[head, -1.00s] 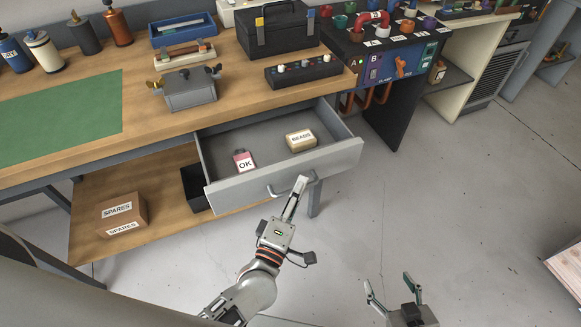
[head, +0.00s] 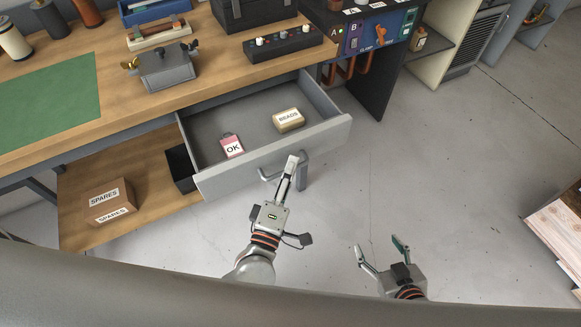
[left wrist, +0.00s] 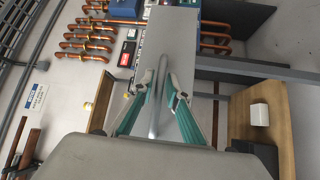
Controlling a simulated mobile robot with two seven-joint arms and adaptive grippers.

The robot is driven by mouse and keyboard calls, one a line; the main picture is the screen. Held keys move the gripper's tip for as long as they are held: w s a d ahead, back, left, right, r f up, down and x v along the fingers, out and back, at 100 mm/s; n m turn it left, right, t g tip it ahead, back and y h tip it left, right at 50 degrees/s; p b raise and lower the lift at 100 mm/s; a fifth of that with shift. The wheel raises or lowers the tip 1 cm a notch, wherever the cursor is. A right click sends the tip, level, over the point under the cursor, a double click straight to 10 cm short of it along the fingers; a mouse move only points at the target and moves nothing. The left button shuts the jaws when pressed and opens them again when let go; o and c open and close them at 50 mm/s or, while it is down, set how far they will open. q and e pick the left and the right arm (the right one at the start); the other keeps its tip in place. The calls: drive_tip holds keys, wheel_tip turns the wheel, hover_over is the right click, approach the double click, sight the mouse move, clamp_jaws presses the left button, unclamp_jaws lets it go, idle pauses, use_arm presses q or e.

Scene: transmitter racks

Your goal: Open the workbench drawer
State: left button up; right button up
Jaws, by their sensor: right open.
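The workbench drawer is pulled out, its grey front (head: 225,177) standing well clear of the wooden bench top (head: 125,100). Inside lie a pink OK tag (head: 232,146) and a tan BEADS box (head: 288,120). My left gripper (head: 291,163) is at the drawer handle (head: 268,175). In the left wrist view the handle bar (left wrist: 155,120) runs between the two fingers of my left gripper (left wrist: 163,88). Whether the fingers press on the bar is unclear. My right gripper (head: 381,248) is open and empty over the floor, right of the drawer.
A SPARES box (head: 108,201) and a black bin (head: 180,168) are on the lower shelf. A wooden crate (head: 560,235) is at the right. Floor (head: 420,170) between is clear.

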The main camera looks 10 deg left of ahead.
use_arm(q)
drive_tip(key=v, duration=1.2)
drive_tip(key=shift+f, duration=0.1)
drive_tip(key=a+f+m+g+y, duration=0.1)
drive_tip(key=a+f+m+g, duration=0.7)
drive_tip(key=a+f+m, duration=0.5)
drive_tip(key=f+m, duration=0.1)
drive_tip(key=m, duration=0.4)
drive_tip(key=shift+s+m, duration=0.2)
drive_tip(key=shift+m, duration=0.1)
